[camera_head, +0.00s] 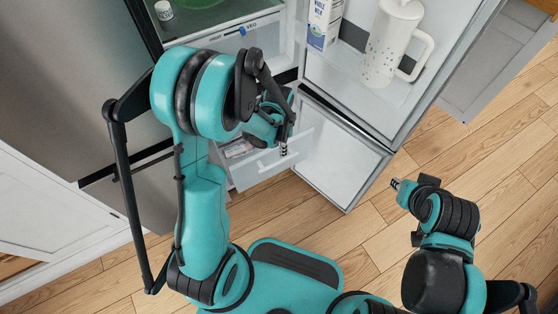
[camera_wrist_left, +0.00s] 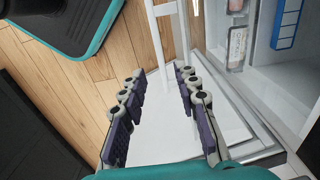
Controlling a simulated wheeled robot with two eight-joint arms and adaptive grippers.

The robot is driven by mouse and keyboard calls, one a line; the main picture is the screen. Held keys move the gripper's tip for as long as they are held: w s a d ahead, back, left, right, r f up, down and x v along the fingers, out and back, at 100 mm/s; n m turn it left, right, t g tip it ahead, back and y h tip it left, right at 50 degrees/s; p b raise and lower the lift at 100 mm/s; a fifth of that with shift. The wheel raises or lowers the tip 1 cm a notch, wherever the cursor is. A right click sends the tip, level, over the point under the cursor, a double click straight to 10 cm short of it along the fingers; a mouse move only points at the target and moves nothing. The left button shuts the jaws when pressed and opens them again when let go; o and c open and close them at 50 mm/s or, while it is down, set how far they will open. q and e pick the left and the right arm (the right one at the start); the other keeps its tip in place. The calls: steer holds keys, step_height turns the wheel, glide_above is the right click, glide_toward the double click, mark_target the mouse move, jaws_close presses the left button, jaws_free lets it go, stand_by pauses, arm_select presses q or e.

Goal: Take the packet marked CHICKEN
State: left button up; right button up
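My left gripper (camera_head: 283,148) is at the front of a pulled-out freezer drawer (camera_head: 270,168). The left wrist view shows its two fingers (camera_wrist_left: 162,100) apart, with nothing gripped between them and white surfaces beyond. A small packet (camera_wrist_left: 237,47) with a pale and reddish face lies inside the drawer, to the right of the fingers in that view. In the head view a pale, partly hidden item (camera_head: 238,149) shows in the drawer behind my left arm. I cannot read CHICKEN on anything. My right gripper (camera_head: 397,184) is away from the drawer, over the floor; its opening is unclear.
A blue tray-like item (camera_wrist_left: 287,22) lies beside the packet. The open fridge door holds a carton (camera_head: 323,22) and a speckled white jug (camera_head: 393,42). The open lower freezer door (camera_head: 340,160) stands right of the drawer. The wooden floor (camera_head: 500,150) at right is clear.

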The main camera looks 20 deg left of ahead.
mark_target(279, 161)
arm_select(q)
step_height(279, 161, down, 9)
steer(key=b, duration=0.3)
steer(key=shift+r+b, duration=0.2)
steer(key=shift+b, duration=0.15)
jaws_close()
